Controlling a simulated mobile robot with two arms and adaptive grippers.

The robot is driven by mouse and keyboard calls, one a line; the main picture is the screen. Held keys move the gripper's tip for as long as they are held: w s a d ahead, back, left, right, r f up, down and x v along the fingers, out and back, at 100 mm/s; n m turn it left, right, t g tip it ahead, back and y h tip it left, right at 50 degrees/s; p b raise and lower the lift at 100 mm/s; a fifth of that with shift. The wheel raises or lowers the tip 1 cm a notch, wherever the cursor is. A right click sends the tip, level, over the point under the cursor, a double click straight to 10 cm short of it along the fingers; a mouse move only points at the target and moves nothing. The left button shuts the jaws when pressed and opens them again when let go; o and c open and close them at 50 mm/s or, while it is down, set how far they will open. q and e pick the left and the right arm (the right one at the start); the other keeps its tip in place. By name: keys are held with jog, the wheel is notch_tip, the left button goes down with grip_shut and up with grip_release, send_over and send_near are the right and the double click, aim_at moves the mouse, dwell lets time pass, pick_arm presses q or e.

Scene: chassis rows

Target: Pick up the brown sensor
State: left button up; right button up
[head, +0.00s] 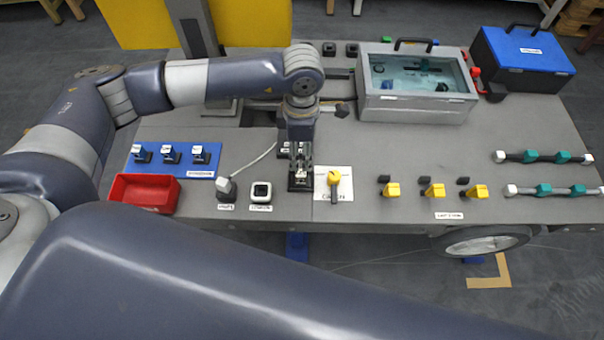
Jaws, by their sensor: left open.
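My left gripper (300,168) points down over the middle of the grey table, its fingers just above or around a small dark block (299,184). From this angle I cannot tell whether they touch it. The gripper hides part of the block and of a dark labelled piece (285,148) behind it. I cannot make out any part that is clearly a brown sensor; the dark block's true colour is unclear. The large arm link in the foreground is mine, and my right gripper is not in view.
A yellow-topped piece (334,181) stands close right of the gripper. A red tray (144,193) lies farther left. A clear-lidded case (418,108) stands at the back right.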

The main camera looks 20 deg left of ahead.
aim_at(301, 173)
pick_arm(q)
notch_tip(301, 173, down, 4)
jog(key=shift+s+d+f, duration=0.1)
jog(key=shift+f, duration=0.05)
jog(key=f, duration=0.1)
jog(key=f+p, duration=0.1)
jog(key=f, duration=0.2)
jog(key=shift+s+f, duration=0.15)
jog(key=shift+s, duration=0.25)
jog(key=shift+w+f, duration=0.1)
jog(key=shift+f, duration=0.35)
grip_shut()
